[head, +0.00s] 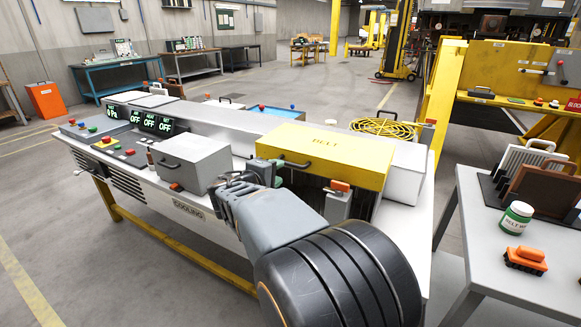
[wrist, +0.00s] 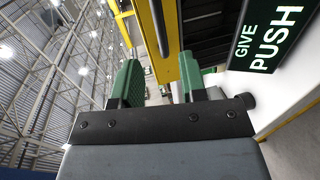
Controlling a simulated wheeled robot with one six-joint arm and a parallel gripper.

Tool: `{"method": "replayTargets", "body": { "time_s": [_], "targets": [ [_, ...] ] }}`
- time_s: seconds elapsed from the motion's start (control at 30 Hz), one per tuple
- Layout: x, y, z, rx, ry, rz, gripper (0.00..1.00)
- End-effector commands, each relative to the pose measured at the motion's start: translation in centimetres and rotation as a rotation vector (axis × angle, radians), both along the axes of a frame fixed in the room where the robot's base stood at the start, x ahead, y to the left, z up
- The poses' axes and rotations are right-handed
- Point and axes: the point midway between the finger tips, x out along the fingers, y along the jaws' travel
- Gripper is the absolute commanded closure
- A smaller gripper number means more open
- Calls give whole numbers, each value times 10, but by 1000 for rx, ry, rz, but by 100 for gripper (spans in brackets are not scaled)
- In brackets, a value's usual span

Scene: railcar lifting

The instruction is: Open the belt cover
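The belt cover (head: 345,150) is a yellow box-shaped lid marked BELT, on the right half of the long grey bench in the head view. It looks shut. Its black bar handle (head: 290,163) is on the front face toward the left. My gripper (head: 279,172) is close to the left end of this handle, partly hidden by my arm. In the wrist view my gripper (wrist: 158,70) has two green fingers set apart with a gap between them. A yellow edge and a thin dark bar, seemingly the cover and handle, show beyond the gap; contact cannot be told.
A grey box (head: 192,160) with a handle stands left of the cover. A coiled yellow cable (head: 385,129) lies behind it. A grey side table (head: 520,250) with a jar (head: 516,217) and an orange model (head: 526,260) stands at right. Floor at left is clear.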

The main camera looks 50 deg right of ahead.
Motion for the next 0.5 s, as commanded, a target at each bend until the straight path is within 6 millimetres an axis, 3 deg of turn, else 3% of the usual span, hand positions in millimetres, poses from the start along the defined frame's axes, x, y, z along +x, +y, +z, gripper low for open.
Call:
{"method": "replayTargets", "body": {
  "time_s": [0.2, 0.5],
  "targets": [
    [9, -41, -9, 1, 3, -4, 61],
    [18, -75, -17, 2, 1, -2, 61]
  ]
}}
